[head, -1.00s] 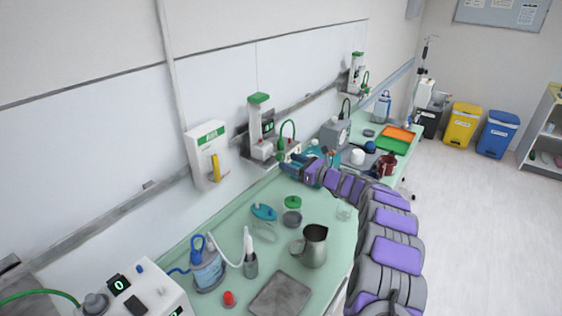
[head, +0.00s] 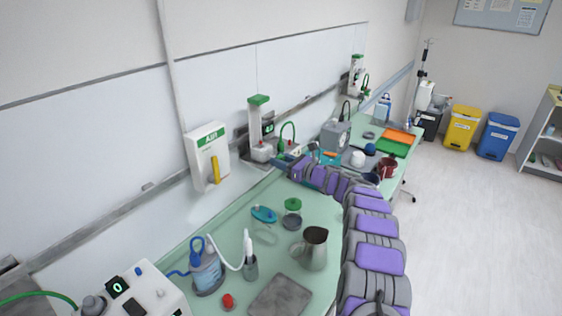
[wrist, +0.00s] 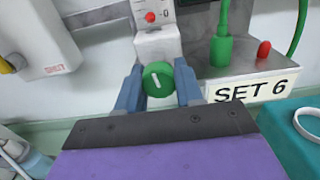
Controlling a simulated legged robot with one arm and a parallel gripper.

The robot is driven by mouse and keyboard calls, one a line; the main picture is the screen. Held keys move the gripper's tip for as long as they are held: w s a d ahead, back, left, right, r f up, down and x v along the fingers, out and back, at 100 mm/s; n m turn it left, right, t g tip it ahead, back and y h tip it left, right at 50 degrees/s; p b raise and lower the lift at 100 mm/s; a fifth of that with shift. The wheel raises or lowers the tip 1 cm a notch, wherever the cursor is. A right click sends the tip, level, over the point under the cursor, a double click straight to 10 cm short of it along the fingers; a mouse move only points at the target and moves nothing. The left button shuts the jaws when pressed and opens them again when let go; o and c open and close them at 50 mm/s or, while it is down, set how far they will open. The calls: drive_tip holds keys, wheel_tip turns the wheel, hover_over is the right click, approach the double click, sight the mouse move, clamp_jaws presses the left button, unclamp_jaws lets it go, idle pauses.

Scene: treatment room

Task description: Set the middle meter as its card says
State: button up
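The middle meter (head: 260,129) stands on the wall rail in the head view, a white column with a green top and a small dark display. The wrist view shows its lower body (wrist: 157,42) and a round green knob (wrist: 157,79) with a white pointer line, slightly tilted from upright. A white card (wrist: 252,88) beside it reads "SET 6". My gripper (wrist: 158,84) has its blue fingers apart, one on each side of the knob. They are very close to it; contact cannot be told. In the head view my gripper (head: 283,162) is small beside the meter.
A white wall box with a yellow handle (head: 207,155) hangs left of the meter. The green counter (head: 215,222) below holds a metal jug (head: 312,248), a bottle (head: 207,270) and jars. Another meter (head: 356,75) is farther along. Floor at right is clear.

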drive_tip(key=c, duration=0.5)
drive_tip(key=shift+f+n+b, duration=0.1)
drive_tip(key=shift+n+b, duration=0.65)
drive_tip(key=shift+n, duration=0.85)
drive_tip(key=o, duration=1)
drive_tip(key=shift+d, duration=0.1)
drive_tip(key=p+v, duration=0.2)
drive_tip(key=v, duration=1.5)
drive_tip(key=shift+d, duration=0.2)
